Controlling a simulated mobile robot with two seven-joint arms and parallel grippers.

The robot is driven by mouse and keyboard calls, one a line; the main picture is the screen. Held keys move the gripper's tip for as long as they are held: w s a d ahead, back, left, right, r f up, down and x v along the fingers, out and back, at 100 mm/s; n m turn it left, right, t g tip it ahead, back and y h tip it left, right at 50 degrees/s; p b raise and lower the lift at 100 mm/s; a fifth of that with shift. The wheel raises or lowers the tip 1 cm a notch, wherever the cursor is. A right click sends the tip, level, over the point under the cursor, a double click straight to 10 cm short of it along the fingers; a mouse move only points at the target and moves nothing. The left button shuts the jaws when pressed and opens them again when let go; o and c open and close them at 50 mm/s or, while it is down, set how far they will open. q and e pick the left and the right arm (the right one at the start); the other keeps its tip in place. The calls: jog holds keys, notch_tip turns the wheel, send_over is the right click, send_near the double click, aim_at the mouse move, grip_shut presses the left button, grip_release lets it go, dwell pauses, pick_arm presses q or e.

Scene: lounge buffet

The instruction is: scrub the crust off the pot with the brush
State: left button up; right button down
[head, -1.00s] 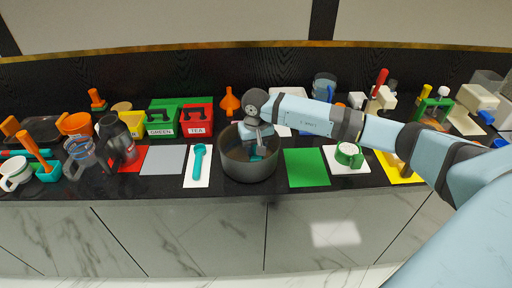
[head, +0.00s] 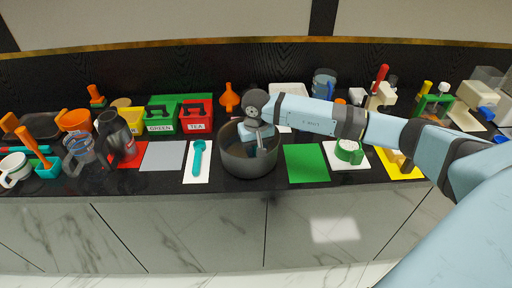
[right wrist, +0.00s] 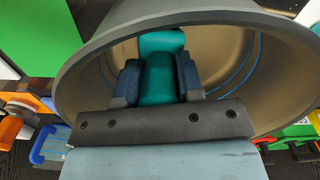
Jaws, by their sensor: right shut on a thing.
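The dark grey pot (head: 248,166) stands upright on the black counter near its front edge, a little left of my right arm. My right gripper (head: 261,148) reaches down into the pot from above. In the right wrist view the gripper (right wrist: 158,82) is shut on the teal brush (right wrist: 160,78), its handle between the two dark fingers. The brush's lower end is hidden, so I cannot tell whether it touches the pot. The pot's brownish inner wall (right wrist: 235,50) shows with a blue line around it. I cannot make out any crust. My left gripper is not in view.
A teal spoon (head: 198,160) on a white mat lies left of the pot, and a green mat (head: 306,164) lies right of it. Red (head: 196,118) and green (head: 159,123) boxes and an orange funnel (head: 229,98) stand behind. Pitchers (head: 119,138) crowd the left side.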

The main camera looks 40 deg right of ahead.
jog(key=shift+w, duration=0.1)
jog(key=shift+w+d+f+b, duration=0.2)
jog(key=shift+w+d+b, duration=0.4)
jog(key=shift+w+b, duration=0.3)
jog(key=shift+w+d, duration=0.2)
jog(key=shift+w, duration=0.1)
jog(key=shift+w+d+r+b, duration=0.1)
jog(key=shift+w+d+b, duration=0.05)
jog(key=shift+w+b, duration=0.15)
jog(key=shift+s, duration=0.1)
jog(key=shift+s+a, duration=0.5)
jog(key=shift+s, duration=0.3)
jog(key=shift+s+a, duration=0.45)
jog(key=shift+s, duration=0.35)
jog(key=shift+f, duration=0.2)
